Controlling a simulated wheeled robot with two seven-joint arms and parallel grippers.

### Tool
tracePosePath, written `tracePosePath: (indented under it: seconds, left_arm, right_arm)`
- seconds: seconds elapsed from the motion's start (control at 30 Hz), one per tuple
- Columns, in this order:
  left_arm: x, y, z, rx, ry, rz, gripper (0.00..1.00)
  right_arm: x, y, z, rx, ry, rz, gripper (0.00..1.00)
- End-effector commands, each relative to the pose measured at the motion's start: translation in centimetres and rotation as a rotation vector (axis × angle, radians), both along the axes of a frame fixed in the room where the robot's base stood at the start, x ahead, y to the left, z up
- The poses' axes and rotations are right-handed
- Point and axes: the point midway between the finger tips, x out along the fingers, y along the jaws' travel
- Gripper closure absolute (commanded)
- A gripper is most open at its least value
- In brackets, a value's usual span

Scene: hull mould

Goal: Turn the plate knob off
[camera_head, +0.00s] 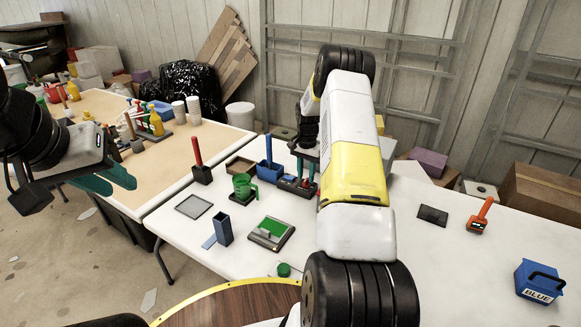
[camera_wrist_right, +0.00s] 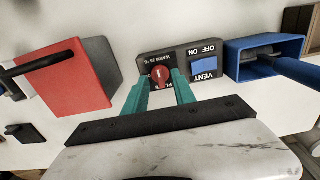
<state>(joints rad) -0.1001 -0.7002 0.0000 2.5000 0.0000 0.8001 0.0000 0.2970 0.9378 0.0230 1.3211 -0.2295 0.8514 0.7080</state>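The plate knob (camera_wrist_right: 160,75) is a red round knob on a dark control panel (camera_wrist_right: 178,64), next to a blue VENT rocker switch (camera_wrist_right: 204,66) marked OFF and ON. My right gripper (camera_wrist_right: 161,88) has its teal fingers on either side of the knob, which fills the gap between the tips; it looks shut on it. In the head view the panel (camera_head: 291,186) is partly hidden by my right fingers and arm. A white mark shows on the knob; its setting is not readable. My left gripper (camera_head: 106,181) is open and empty at the left, above the floor beside the table.
A blue open box (camera_wrist_right: 262,62) stands right beside the panel, and a red box (camera_wrist_right: 62,78) on its other side.

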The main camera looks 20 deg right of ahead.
Motion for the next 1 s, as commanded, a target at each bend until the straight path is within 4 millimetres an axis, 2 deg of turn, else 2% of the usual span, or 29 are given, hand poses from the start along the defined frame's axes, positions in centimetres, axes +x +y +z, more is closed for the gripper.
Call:
tracePosePath:
  seconds: [0.13,0.43,0.47,0.6,1.0]
  left_arm:
    - [0.00,0.00,0.00,0.000,0.000,0.000,0.72]
    - [0.00,0.00,0.00,0.000,0.000,0.000,0.72]
    - [0.00,0.00,0.00,0.000,0.000,0.000,0.72]
    - [0.00,0.00,0.00,0.000,0.000,0.000,0.72]
    - [0.00,0.00,0.00,0.000,0.000,0.000,0.72]
  right_arm:
    - [0.00,0.01,-1.30,0.000,0.000,0.000,0.68]
    - [0.00,0.00,-1.59,-0.001,-0.001,0.000,0.68]
    - [0.00,0.00,-1.59,-0.001,-0.001,0.000,0.72]
    - [0.01,-0.01,-1.58,-0.001,-0.001,0.000,1.00]
    - [0.01,-0.01,-1.55,0.000,-0.001,0.021,1.00]
